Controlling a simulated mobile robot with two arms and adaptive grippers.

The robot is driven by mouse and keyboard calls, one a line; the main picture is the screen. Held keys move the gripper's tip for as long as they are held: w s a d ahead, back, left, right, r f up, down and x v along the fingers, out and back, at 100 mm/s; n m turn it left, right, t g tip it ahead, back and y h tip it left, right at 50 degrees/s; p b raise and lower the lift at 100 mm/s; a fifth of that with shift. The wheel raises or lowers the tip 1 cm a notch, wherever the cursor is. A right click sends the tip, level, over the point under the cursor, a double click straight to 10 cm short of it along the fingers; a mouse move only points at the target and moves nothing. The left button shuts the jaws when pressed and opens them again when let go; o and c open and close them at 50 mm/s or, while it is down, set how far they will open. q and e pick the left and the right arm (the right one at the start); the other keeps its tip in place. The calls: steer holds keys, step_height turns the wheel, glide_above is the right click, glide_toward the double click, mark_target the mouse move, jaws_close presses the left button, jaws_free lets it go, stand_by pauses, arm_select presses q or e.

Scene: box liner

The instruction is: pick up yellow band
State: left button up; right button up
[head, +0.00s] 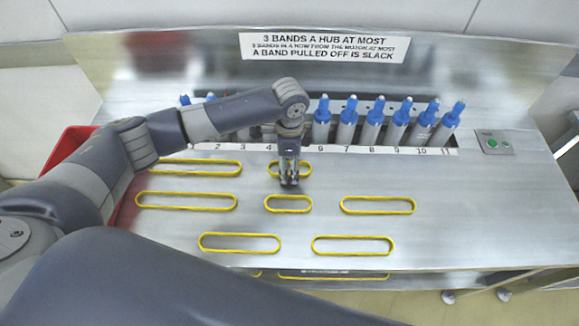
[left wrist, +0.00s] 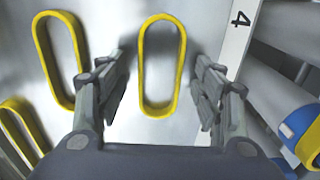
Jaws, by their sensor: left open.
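Several yellow bands lie flat and apart on the metal table. A short yellow band (head: 305,168) near the row of rollers is partly hidden behind my left gripper (head: 289,183). In the left wrist view a yellow band (left wrist: 146,98) stands out as a long oval between the two fingers of my left gripper (left wrist: 163,95). The fingers are open, one on each side of it, and nothing is held. I cannot tell how high the fingertips are above the table. Another short band (head: 288,210) lies just in front of the gripper. My right gripper is not in view.
Blue-tipped grey rollers (head: 347,125) stand in a row behind a numbered strip (head: 385,151). Longer bands (head: 378,213) lie around the table (head: 480,215). A red bin (head: 66,150) is at the left. A control box with a green button (head: 494,142) sits at the right. The table's right part is clear.

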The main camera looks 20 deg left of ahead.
arm_select(q)
steer(key=shift+c, duration=0.6)
steer(key=c, duration=0.8)
steer(key=shift+r, duration=0.15)
steer(key=shift+r, duration=0.55)
steer(key=shift+s+r+b, duration=0.2)
steer(key=shift+r+b, duration=0.35)
steer(key=shift+r, duration=0.55)
steer(key=s, duration=0.5)
steer(key=s+d+r+b, duration=0.1)
steer(key=s, duration=0.4)
steer(key=s+d, duration=0.1)
steer(key=s, duration=0.4)
steer(key=shift+s+d+r, duration=0.1)
steer(key=shift+s+r, duration=0.15)
